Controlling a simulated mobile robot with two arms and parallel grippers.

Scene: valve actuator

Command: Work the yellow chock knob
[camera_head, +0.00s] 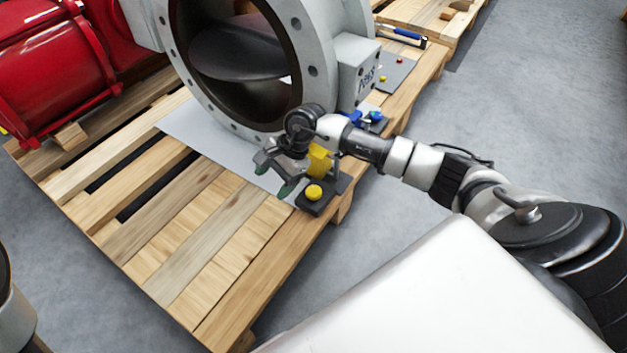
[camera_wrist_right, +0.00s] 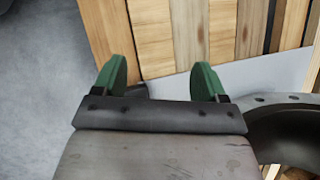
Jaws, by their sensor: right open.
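A round yellow knob (camera_head: 314,192) sits on a small dark base at the pallet's right edge in the head view. A yellow upright piece (camera_head: 320,162) stands just behind it, partly hidden by my right wrist. I cannot tell whether the two are joined. My right gripper (camera_head: 276,174) is open and empty, just left of the knob and apart from it. Its two green fingertips also show in the right wrist view (camera_wrist_right: 162,78), with pallet boards beyond and no knob visible between them. My left gripper is not in view.
A large grey valve body (camera_head: 345,75) stands behind my right gripper on a grey sheet (camera_head: 195,128) on the wooden pallet (camera_head: 190,235). Blue parts (camera_head: 374,117) lie near its foot. Red machinery (camera_head: 60,70) is at left. The near pallet boards are clear.

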